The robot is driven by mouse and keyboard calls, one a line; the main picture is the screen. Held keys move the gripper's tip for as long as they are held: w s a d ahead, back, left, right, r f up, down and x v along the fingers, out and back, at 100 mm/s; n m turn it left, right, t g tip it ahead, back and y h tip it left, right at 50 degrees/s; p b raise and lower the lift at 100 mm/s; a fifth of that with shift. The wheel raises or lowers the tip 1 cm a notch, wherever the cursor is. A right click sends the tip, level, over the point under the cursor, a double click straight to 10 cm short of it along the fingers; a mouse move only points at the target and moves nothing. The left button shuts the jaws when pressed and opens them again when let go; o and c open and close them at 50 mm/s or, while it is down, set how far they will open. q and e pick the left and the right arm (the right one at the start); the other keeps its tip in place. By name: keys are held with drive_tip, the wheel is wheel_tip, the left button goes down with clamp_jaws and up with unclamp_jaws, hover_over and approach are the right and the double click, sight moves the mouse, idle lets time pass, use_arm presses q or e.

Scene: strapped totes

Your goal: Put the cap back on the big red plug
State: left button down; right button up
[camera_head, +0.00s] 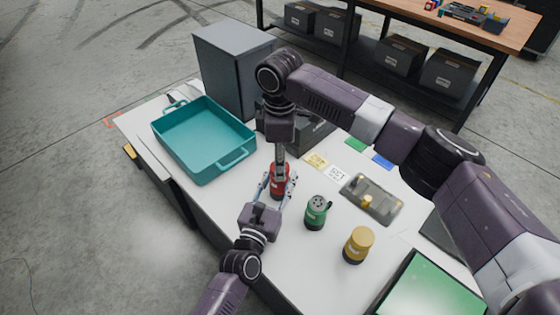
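The big red plug (279,183) stands upright on the white table, left of a green plug (316,213) and a yellow plug (359,246). My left gripper (279,181) reaches it from the front, with one finger on each side, and looks shut on it. My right gripper (280,156) points straight down directly over the red plug, at its top end. Its fingers are narrow and dark here, and I cannot tell whether they hold anything. I cannot make out the cap; the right gripper hides the red plug's top.
A teal tote (204,170) stands at the left, with a grey cabinet (235,70) behind it. A shallow grey tray (372,199) with a small yellow piece lies right of the plugs. A green panel (432,290) is at front right. Cards lie at the back.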

drive_tip(key=shift+f, duration=0.6)
